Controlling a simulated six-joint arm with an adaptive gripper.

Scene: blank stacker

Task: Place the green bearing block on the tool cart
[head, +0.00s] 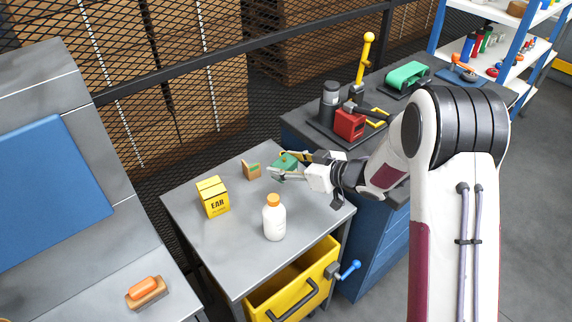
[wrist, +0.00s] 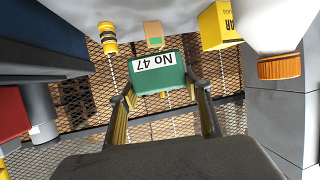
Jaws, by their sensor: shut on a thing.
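The green bearing block (head: 286,160) is between the fingers of my gripper (head: 279,165). In the wrist view the block (wrist: 157,75) shows a white "No 47" label, upside down, with a finger on each side. My gripper (wrist: 160,92) is shut on it. The grey-topped cart (head: 235,235) with a yellow drawer lies below the block, which is over the far right part of its top. I cannot tell whether the block touches the top.
On the cart stand a yellow EAR box (head: 213,198), a white bottle with orange cap (head: 274,220) and a small brown-and-green block (head: 251,171). The yellow drawer (head: 295,285) is open. A blue bench (head: 375,225) with a red machine (head: 349,124) adjoins at right.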

